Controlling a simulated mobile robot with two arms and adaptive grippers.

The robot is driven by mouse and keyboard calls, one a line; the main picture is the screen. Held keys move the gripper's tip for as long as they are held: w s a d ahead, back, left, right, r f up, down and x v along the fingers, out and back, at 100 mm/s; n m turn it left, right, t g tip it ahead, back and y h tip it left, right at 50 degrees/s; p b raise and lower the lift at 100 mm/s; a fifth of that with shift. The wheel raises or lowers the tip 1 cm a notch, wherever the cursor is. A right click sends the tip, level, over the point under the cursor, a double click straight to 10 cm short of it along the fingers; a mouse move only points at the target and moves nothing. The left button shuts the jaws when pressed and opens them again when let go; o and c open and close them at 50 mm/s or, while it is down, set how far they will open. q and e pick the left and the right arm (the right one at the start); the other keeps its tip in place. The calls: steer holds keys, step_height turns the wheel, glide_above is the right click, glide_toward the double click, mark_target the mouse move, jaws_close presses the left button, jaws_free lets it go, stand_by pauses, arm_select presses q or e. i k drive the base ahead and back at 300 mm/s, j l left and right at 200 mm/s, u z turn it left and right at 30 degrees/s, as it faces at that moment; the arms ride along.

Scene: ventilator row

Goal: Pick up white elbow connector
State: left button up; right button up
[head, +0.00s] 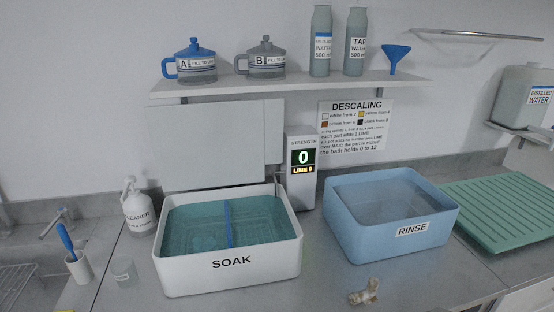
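A small off-white pipe piece, which looks like the white elbow connector (365,292), lies on the grey counter in front of the blue RINSE tub, near the bottom edge of the head view. It has a bent shape with a few short ends and some brownish tint. Nothing touches it. Neither of my grippers is in view.
A white SOAK tub (230,285) with teal liquid and a blue divider stands left of the blue RINSE tub (360,238). A green ribbed drainer (500,215) is at right. A cleaner bottle (137,212), glass (123,272) and brush cup (78,268) stand left. Counter around the connector is clear.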

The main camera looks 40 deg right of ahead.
mark_target(367, 295)
steer(key=z, duration=2.05)
steer(key=k+l, duration=0.05)
